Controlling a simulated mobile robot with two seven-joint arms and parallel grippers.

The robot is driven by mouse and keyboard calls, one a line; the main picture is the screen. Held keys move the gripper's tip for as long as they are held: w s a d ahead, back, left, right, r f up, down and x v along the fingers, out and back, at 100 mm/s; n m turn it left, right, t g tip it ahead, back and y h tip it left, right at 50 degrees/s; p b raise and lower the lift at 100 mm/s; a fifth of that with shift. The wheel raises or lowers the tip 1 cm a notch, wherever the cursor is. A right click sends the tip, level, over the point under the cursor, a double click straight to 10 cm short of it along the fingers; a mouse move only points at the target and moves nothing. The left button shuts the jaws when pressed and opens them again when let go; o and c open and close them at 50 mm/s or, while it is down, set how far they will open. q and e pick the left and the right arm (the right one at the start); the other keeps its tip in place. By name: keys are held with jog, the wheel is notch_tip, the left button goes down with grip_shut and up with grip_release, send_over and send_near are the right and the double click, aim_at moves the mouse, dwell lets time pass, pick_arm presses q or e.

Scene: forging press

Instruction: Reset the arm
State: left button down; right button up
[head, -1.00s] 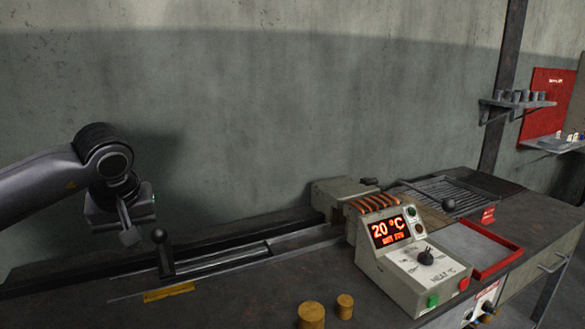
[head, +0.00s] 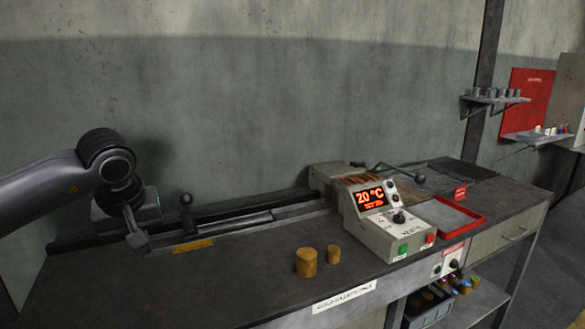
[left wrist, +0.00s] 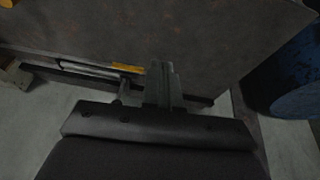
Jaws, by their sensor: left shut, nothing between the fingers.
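My left arm comes in from the left in the head view. Its gripper (head: 137,240) points down over the left part of the workbench, just left of the black-knobbed lever (head: 187,214). It is shut and empty. In the left wrist view the gripper fingers (left wrist: 163,88) are together above the bench edge, beside the lever (left wrist: 122,88) and the yellow strip (left wrist: 128,68). I cannot tell from these views whether the gripper touches anything. My right gripper is not in view.
The dark workbench (head: 240,285) holds two brass-coloured billets (head: 306,262) (head: 333,254), a heater control box (head: 385,235) reading 20 °C and a red-edged tray (head: 470,220). A blue drum (left wrist: 290,75) stands at the right in the left wrist view. Wall shelves (head: 495,98) hang at the right.

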pick_arm(q)
jog(key=s+d+f+n+g+h, duration=0.1)
jog(key=s+d+f+g+h, duration=0.15)
jog(key=d+f+h, duration=0.4)
jog(key=s+d+f+n+g+h, duration=0.1)
jog(key=s+d+f, duration=0.2)
jog(key=d, duration=0.6)
jog(key=s+d+r+n+t+h, duration=0.25)
jog(key=s+d+n+h, duration=0.45)
jog(key=d+n+h, duration=0.85)
jog(key=w+a+f+n+t+y, duration=0.1)
jog(key=a+f+n+t+y, duration=0.6)
jog(key=n, duration=0.9)
jog(key=w+a+f+n+t+y, duration=0.1)
jog(key=a+f+n+t+y, duration=0.55)
jog(key=n, duration=0.95)
jog(key=s+a+f+n+g+y, duration=0.6)
jog(key=s+a+f+n, duration=0.5)
jog(key=s+f+n, duration=0.3)
jog(key=shift+s+a+f+n, duration=0.2)
jog(key=shift+f+n, duration=0.25)
jog(key=shift+f, duration=0.15)
jog(key=shift+w+d, duration=0.15)
